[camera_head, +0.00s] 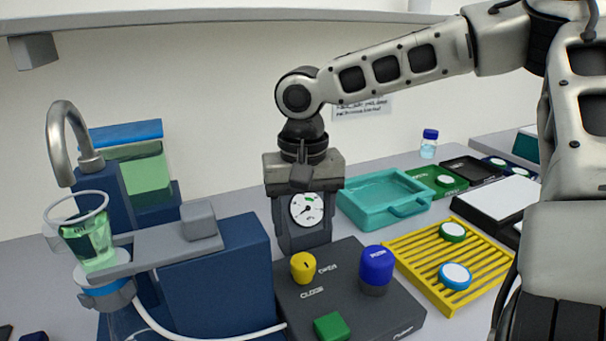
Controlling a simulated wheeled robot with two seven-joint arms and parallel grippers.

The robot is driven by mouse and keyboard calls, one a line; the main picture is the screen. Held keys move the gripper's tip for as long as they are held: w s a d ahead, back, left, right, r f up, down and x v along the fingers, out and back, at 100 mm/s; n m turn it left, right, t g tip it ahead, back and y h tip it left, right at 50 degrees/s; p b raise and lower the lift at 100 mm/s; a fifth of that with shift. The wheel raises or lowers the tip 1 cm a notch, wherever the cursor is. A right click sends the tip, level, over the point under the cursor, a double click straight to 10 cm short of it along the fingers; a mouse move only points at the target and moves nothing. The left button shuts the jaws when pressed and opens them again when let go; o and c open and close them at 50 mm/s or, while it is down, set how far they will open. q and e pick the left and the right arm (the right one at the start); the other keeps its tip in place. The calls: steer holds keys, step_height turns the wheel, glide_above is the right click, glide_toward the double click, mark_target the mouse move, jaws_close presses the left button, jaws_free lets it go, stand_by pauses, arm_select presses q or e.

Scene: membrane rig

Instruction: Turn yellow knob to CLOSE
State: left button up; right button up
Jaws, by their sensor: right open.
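The yellow knob (303,267) sits on the dark control box (352,300), with the label CLOSE in front of it and OPEN to its right. A small dark mark shows on its top; I cannot tell which label it points to. My right gripper (302,182) comes down from the upper right and hangs above the knob, apart from it, in front of the round gauge's housing. It is open and holds nothing that I can see. My left gripper is not in view.
A blue knob (376,268) and a green button (331,327) share the control box. The gauge (307,209) stands behind it. A navy stand with a grey arm (160,250) and a cup (87,236) is left. A yellow rack (418,252) and teal tray (385,205) lie right.

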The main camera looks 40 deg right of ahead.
step_height(320, 180, up, 8)
steer(key=shift+f, duration=0.1)
stand_by(0.7)
